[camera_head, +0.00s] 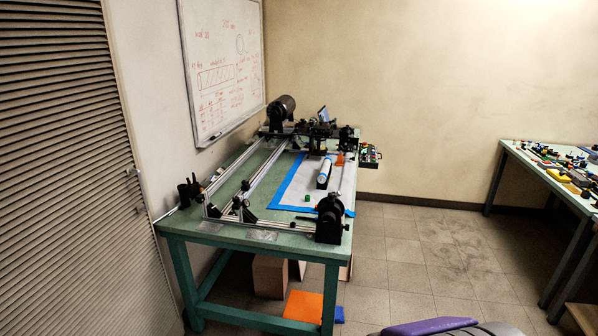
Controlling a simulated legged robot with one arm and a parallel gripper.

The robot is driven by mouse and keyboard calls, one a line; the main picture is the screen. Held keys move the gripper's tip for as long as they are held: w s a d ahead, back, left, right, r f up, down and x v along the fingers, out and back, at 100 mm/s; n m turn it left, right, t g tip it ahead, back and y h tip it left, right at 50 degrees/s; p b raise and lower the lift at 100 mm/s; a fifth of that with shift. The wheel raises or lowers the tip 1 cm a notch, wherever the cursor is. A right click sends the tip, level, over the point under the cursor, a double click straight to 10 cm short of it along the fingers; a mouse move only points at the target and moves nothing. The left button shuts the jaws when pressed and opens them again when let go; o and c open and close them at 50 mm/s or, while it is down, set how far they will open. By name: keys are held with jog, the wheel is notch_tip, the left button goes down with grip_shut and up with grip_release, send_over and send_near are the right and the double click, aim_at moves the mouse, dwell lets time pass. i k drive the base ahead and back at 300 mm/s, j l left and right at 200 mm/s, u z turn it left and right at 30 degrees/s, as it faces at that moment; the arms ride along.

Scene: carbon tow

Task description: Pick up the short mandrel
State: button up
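A short white cylinder with dark parts (326,168), which looks like the short mandrel, lies on or just above the white sheet with blue edges (290,190) on the green table (185,222). It is small at this distance, and I cannot tell what supports it. My gripper is not in view. Only a grey and purple part, which seems to be mine, shows at the bottom edge, well apart from the table.
Metal rails (262,183) and a black motor unit (330,218) stand on the table, with a large dark cylinder (281,110) at the back. A cluttered second table (545,172) is at right. Tiled floor (425,250) between them is clear. Boxes and an orange panel (303,306) lie below.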

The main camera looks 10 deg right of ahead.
aim_at(323, 178)
jog(key=i+l+u, duration=0.65)
jog(key=l+u, duration=0.15)
jog(key=l, duration=0.2)
jog(key=i+l, duration=0.15)
jog(key=l, duration=0.25)
jog(key=i+l+u, duration=0.1)
jog(key=l, duration=0.3)
jog(key=i+l, duration=0.25)
jog(key=l, duration=0.15)
jog(key=i+l+u, duration=0.1)
jog(key=l, duration=0.25)
jog(key=i+l, duration=0.15)
jog(key=l, duration=0.3)
jog(key=i+l+u, duration=0.1)
jog(key=l, duration=0.3)
jog(key=i+l, duration=0.15)
jog(key=l, duration=0.25)
jog(key=i+l, duration=0.1)
jog(key=l, duration=0.25)
jog(key=i+l, duration=0.15)
jog(key=l, duration=0.25)
jog(key=i+l, duration=0.1)
jog(key=l, duration=0.3)
